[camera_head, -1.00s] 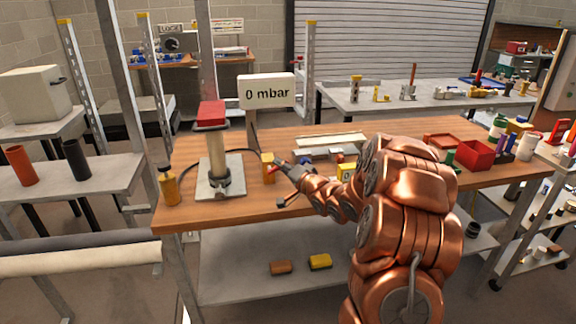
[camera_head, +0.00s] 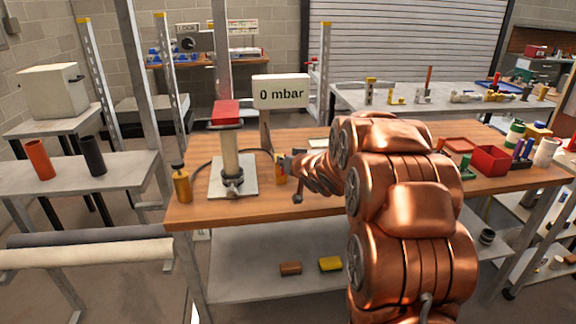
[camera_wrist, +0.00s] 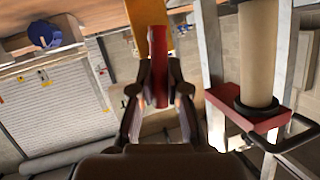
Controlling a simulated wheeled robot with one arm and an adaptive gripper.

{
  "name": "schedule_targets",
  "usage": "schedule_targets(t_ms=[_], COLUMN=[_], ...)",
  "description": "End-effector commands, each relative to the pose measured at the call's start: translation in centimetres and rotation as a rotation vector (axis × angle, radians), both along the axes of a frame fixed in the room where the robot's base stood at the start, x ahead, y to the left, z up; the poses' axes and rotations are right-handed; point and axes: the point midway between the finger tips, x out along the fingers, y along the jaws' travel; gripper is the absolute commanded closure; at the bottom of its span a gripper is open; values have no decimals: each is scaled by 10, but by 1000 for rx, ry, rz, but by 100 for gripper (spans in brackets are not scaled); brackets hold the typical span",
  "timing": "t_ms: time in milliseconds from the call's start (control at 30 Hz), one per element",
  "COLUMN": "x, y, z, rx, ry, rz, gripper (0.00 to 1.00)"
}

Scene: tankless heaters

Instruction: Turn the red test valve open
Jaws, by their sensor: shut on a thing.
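The red lever of the test valve (camera_wrist: 157,66) shows in the wrist view, upright between my two fingers. My gripper (camera_wrist: 158,95) is shut on it. Behind the lever is the yellow-orange valve body (camera_wrist: 182,35). In the head view the yellow valve body (camera_head: 280,160) stands on the wooden bench, just right of the hand pump. My gripper (camera_head: 287,164) reaches it from the right, and the lever is hidden or too small to make out there. A white sign (camera_head: 281,93) behind the valve reads "0 mbar".
The hand pump (camera_head: 231,155) with a red handle stands on a grey plate left of the valve. A black hose runs behind it. A yellow bottle-like object (camera_head: 182,186) is at the bench's left end. Red bins (camera_head: 491,160) and small items crowd the right end.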

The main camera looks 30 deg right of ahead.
Motion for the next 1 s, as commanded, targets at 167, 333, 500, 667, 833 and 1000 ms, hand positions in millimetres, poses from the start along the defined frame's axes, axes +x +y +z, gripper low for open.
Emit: schedule_targets(t_ms=[167, 333, 500, 667, 833, 1000], x=[1, 2, 2, 2, 2, 2], y=[5, 7, 7, 7, 7, 7], z=[-1, -1, 0, 0, 0, 0], rx=[-88, -138, -157, -162, -161, -161], ry=[28, 46, 55, 56, 56, 55], rz=[2, 2, 0, 0, 0, 0], gripper=[100, 100, 100, 100, 100, 75])
